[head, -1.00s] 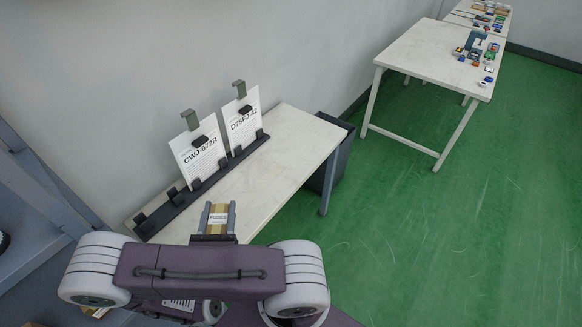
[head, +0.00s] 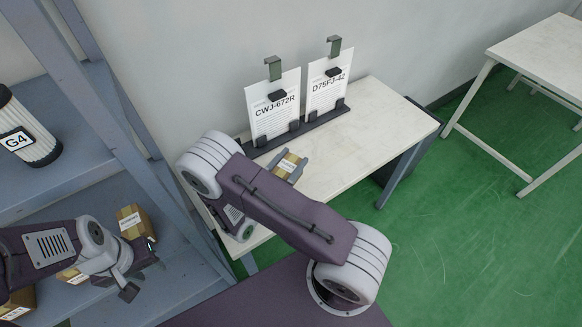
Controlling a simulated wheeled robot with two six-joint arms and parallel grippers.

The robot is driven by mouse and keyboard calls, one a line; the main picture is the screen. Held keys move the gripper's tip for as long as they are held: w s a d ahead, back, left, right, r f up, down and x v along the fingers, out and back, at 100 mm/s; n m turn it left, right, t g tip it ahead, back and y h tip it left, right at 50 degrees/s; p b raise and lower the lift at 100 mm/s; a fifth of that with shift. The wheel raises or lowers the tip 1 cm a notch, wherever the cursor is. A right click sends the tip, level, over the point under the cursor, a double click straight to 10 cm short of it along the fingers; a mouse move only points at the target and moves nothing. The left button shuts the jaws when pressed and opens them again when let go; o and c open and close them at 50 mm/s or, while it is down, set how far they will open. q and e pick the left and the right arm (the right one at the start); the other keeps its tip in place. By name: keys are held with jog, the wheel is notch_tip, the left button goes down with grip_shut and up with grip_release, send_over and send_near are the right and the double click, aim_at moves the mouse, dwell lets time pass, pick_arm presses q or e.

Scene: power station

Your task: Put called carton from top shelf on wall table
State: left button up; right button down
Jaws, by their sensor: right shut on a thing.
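The wall table (head: 375,115) stands against the wall with a pale top. My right gripper (head: 291,165) is shut on a small brown carton (head: 288,162) with a white label. The carton shows over the left part of the table, near the dark sign rack; I cannot tell whether it touches the top. My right arm hides the table's near left part. My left gripper (head: 143,277) is open and empty in front of the shelf unit (head: 110,130) at the left. Another labelled carton (head: 131,220) sits on a shelf just behind it.
Two sign sheets, CWJ-672R (head: 275,108) and D75FJ-42 (head: 327,95), stand in the rack along the wall. The table's right half is clear. A ribbed G4 canister (head: 28,140) is on the shelf. Another table (head: 545,60) stands at the right.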

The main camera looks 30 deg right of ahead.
aim_at(283, 161)
jog(key=shift+w+a+f, duration=0.4)
jog(key=shift+w+f, duration=0.05)
jog(key=shift+w, duration=0.15)
jog(key=shift+w+a+f, duration=0.4)
jog(key=shift+w, duration=0.2)
jog(key=shift+f+b, duration=0.35)
jog(key=shift+f, duration=1.65)
jog(key=shift+f, duration=0.15)
jog(key=c, duration=0.6)
grip_release()
